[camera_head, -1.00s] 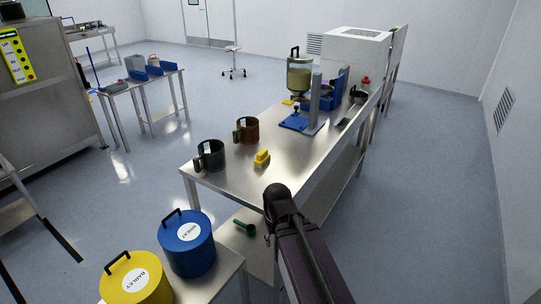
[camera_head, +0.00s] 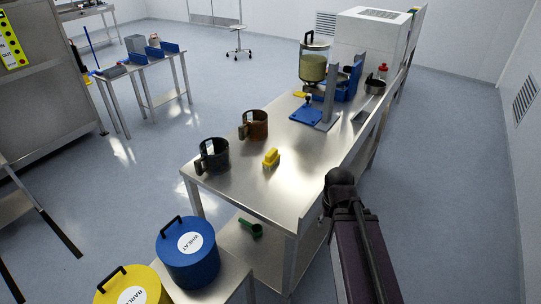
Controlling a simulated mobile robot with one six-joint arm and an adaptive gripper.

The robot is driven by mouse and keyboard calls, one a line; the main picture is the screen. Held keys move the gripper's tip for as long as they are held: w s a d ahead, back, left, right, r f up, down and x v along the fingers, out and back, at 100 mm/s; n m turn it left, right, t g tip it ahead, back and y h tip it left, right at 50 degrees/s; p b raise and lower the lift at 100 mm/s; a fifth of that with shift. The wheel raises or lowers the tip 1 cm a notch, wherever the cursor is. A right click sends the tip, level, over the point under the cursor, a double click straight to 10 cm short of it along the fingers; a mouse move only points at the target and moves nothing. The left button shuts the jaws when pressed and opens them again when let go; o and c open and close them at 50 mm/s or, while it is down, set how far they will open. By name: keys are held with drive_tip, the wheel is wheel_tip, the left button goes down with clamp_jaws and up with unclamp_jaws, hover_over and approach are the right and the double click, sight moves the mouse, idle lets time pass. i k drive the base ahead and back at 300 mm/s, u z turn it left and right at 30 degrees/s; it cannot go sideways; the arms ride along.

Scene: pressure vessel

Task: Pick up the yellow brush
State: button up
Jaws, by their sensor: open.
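The yellow brush (camera_head: 271,158) is a small yellow block with a raised grip. It rests on the near part of the steel table (camera_head: 235,182), to the right of two mugs. Part of my dark arm shows at the lower right, beside the table's right edge and apart from the brush. My gripper itself does not show, and nothing touches the brush.
A dark mug (camera_head: 212,156) and a brown mug (camera_head: 253,125) stand left of the brush. Behind it are a blue fixture (camera_head: 306,115) and a glass vessel (camera_head: 313,67). Blue (camera_head: 188,253) and yellow (camera_head: 133,288) drums stand in front. Floor is clear at right.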

sight(272, 158)
drive_tip(key=u, duration=0.2)
drive_tip(key=i, duration=0.9)
drive_tip(key=u, duration=0.6)
